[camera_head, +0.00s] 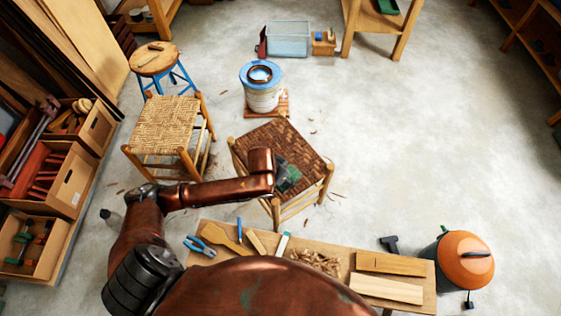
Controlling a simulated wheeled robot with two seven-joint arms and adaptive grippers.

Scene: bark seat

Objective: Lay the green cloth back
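A dark brown woven bark-seat stool (268,134) stands in the middle of the floor. The wrist covers part of the seat and perhaps part of the cloth. My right gripper is out of view.
A pale woven stool (163,122) stands to the left, with a round blue-legged stool (153,60) behind it. A bucket (262,92) stands behind the bark seat. A low bench (345,262) with tools and shavings is in front. An orange-lidded canister (464,258) stands right. Open floor lies right.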

